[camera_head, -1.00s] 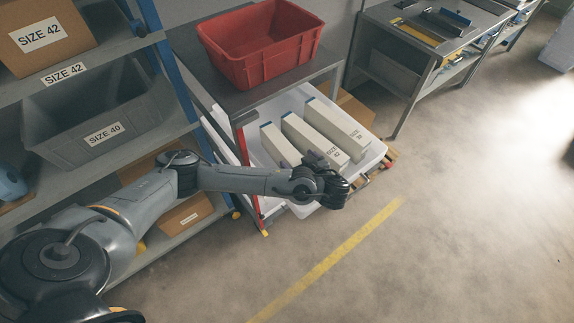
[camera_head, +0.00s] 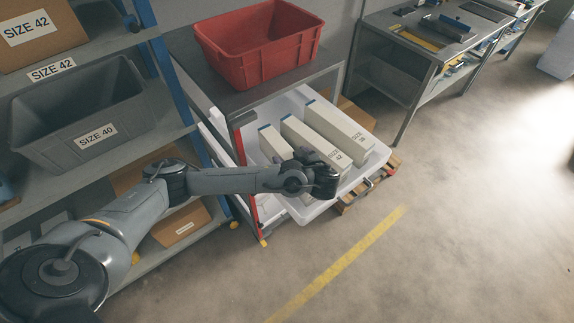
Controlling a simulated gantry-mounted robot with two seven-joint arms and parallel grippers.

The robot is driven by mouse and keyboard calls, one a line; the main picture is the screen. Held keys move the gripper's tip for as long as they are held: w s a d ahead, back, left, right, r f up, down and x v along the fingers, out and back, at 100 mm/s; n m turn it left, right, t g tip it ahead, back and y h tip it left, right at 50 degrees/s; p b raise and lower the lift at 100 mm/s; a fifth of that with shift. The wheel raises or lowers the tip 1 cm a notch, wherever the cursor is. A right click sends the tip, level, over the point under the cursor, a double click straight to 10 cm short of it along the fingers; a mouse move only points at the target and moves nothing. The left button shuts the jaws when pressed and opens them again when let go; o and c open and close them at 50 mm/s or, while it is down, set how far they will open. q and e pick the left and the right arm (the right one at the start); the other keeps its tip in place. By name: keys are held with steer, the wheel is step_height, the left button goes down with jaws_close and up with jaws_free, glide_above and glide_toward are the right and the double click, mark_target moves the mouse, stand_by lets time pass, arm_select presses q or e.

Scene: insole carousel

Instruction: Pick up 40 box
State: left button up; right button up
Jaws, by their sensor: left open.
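A grey bin labelled SIZE 40 (camera_head: 50,112) stands on the shelf at the left. Three long pale boxes lie side by side in a white tray (camera_head: 378,158). The left box (camera_head: 272,143) shows no readable label, its near end hidden by my left gripper. The middle box (camera_head: 300,134) reads SIZE 42, and the right box (camera_head: 335,126) has a size label too small to read surely. My left gripper (camera_head: 312,165) is open over the near end of the left and middle boxes; its fingers are mostly hidden by the wrist. My right gripper is out of view.
A red bin (camera_head: 262,42) stands on the grey table above the tray. A red-and-grey table post (camera_head: 243,165) stands close by my left forearm. The floor (camera_head: 450,230) at the right is clear.

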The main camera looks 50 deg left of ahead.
arm_select(q)
steer(key=shift+w+a+f, duration=0.15)
steer(key=shift+a, duration=0.25)
steer(key=shift+d, duration=0.1)
steer(key=shift+c, duration=0.3)
steer(key=c, duration=1.5)
steer(key=shift+c, duration=0.2)
